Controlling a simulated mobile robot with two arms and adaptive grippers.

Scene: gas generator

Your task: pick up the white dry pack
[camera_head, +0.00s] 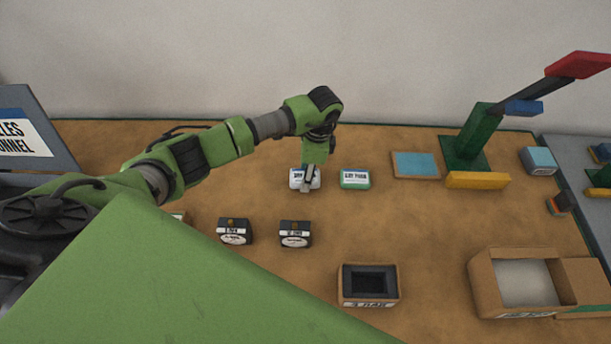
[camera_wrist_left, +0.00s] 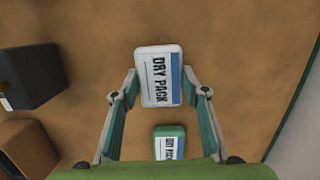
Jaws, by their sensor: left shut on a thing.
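The white dry pack (camera_head: 297,178) is on the brown table near its middle, with a blue stripe and black "DRY PACK" lettering. It also shows in the left wrist view (camera_wrist_left: 160,75), between the two fingertips. My left gripper (camera_head: 308,184) reaches down over the pack and is shut on it. In the left wrist view its fingers (camera_wrist_left: 160,90) are at the pack's two sides. Whether the pack is clear of the table I cannot tell. My right gripper is not in view.
A green pack (camera_head: 355,179) lies just right of the white pack. Two dark boxes (camera_head: 235,231) (camera_head: 295,234) stand in front. A black-lined box (camera_head: 368,285) and an open cardboard box (camera_head: 520,283) are nearer right. A green stand (camera_head: 470,143) and blue-topped tray (camera_head: 415,165) are farther right.

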